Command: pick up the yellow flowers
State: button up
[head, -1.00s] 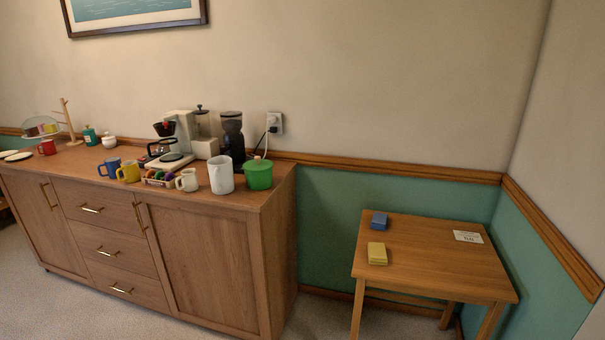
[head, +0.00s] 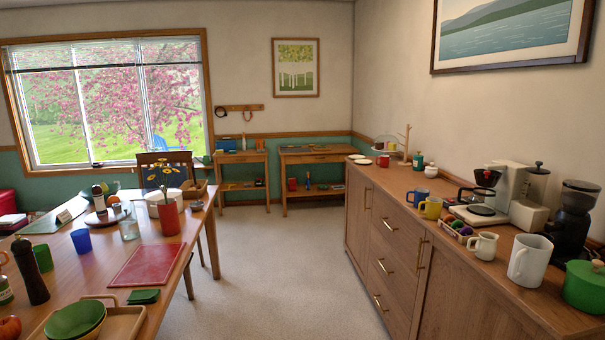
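The yellow flowers (head: 165,171) stand upright on thin stems in a red vase (head: 169,217) on the dining table at the left. The vase is near the table's right side, in front of a white pot (head: 155,203). The blooms show against the blue-cushioned chair behind. My gripper is not in this view, so its state and its distance from the flowers cannot be seen.
The dining table (head: 62,265) holds a red placemat (head: 147,264), a glass jar (head: 129,229), a blue cup (head: 81,240) and a tray with green bowls. A wooden sideboard (head: 349,225) stands at the right. Carpeted floor (head: 275,260) between them is clear.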

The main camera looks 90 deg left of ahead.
aim_at(164, 190)
jog(key=u, duration=2.7)
jog(key=i, duration=3.4)
jog(key=u, duration=1.85)
